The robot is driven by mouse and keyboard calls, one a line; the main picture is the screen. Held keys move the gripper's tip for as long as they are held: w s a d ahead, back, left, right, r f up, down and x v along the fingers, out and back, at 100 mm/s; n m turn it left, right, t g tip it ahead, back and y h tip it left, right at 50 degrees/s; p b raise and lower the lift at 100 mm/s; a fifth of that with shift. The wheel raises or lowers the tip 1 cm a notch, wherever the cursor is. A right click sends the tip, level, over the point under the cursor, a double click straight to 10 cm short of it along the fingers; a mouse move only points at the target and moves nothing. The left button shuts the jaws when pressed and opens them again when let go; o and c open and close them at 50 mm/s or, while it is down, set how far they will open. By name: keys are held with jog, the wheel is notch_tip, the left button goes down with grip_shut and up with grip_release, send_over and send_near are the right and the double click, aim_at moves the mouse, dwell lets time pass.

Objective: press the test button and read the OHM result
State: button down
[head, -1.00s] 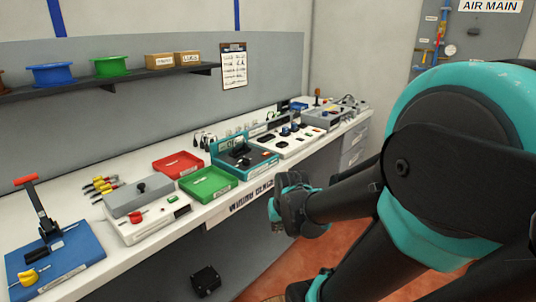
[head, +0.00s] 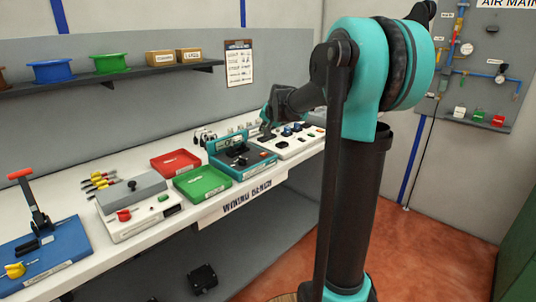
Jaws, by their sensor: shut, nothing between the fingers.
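My gripper (head: 267,133) is shut and points down over the white bench, by the right end of a teal-framed device (head: 226,171) with black parts and a small orange-red spot. I cannot tell whether the fingertips touch anything. Left of it is a white box (head: 120,233) with a grey lid, a black knob, a red part, a green button (head: 163,198) and a small dark panel. I cannot read the labels on either device. No OHM reading is legible, and I cannot tell which button is the test button.
A red tray (head: 158,172) and a green tray (head: 219,189) lie between the two devices. A blue base (head: 72,246) with a red-handled lever stands at the left. A white panel with blue knobs (head: 287,132) is just right of my gripper. A shelf with spools (head: 130,71) hangs above.

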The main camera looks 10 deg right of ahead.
aim_at(264, 154)
jog(key=shift+w+d+r, duration=0.1)
jog(key=shift+w+r, duration=0.35)
jog(key=shift+w, duration=0.35)
jog(key=shift+f, duration=0.1)
jog(key=shift+f, duration=4.3)
jog(key=shift+f, duration=0.15)
jog(key=shift+f, duration=0.25)
jog(key=shift+f, duration=0.45)
jog(key=shift+r, duration=0.85)
